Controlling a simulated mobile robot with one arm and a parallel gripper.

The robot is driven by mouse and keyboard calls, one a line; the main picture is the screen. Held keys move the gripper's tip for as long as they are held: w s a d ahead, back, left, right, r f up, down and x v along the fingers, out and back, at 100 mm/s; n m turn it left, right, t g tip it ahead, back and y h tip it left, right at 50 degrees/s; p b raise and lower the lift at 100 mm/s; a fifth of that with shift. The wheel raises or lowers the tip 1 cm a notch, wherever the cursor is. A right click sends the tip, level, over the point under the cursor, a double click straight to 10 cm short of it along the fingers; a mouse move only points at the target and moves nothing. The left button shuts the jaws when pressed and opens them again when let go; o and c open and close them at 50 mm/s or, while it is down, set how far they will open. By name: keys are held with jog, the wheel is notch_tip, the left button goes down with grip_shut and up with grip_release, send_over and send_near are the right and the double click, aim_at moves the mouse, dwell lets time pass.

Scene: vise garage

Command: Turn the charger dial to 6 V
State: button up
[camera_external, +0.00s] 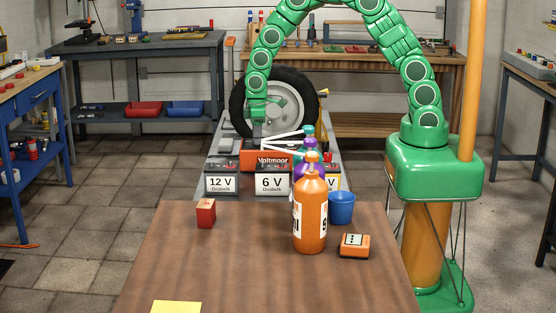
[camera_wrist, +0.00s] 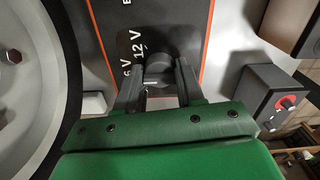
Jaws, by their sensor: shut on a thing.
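The charger (camera_external: 265,160), orange with "Voltmoor" on its front, stands on the low grey bench behind the wooden table. In the wrist view its dark top panel (camera_wrist: 109,18) has an orange border. The round dark dial (camera_wrist: 158,68) sits on this panel, beside white "6 V" and "12 V" marks. My gripper (camera_wrist: 158,80) is shut on the dial, one finger on each side of it. In the external view my gripper (camera_external: 258,136) reaches down onto the charger from above. A short pale line shows on the dial, but I cannot tell which mark it points to.
A wheel (camera_external: 275,102) stands close behind the charger. Batteries marked 12 V (camera_external: 221,180) and 6 V (camera_external: 271,180) stand in front of it. Bottles, including an orange one (camera_external: 311,215), a blue cup (camera_external: 341,208) and a red block (camera_external: 205,214) are nearer.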

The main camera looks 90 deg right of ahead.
jog(key=o, duration=1)
jog(key=shift+o, duration=0.2)
notch_tip(320, 180, up, 7)
jog(key=shift+w+r, duration=0.1)
jog(key=shift+r, duration=0.35)
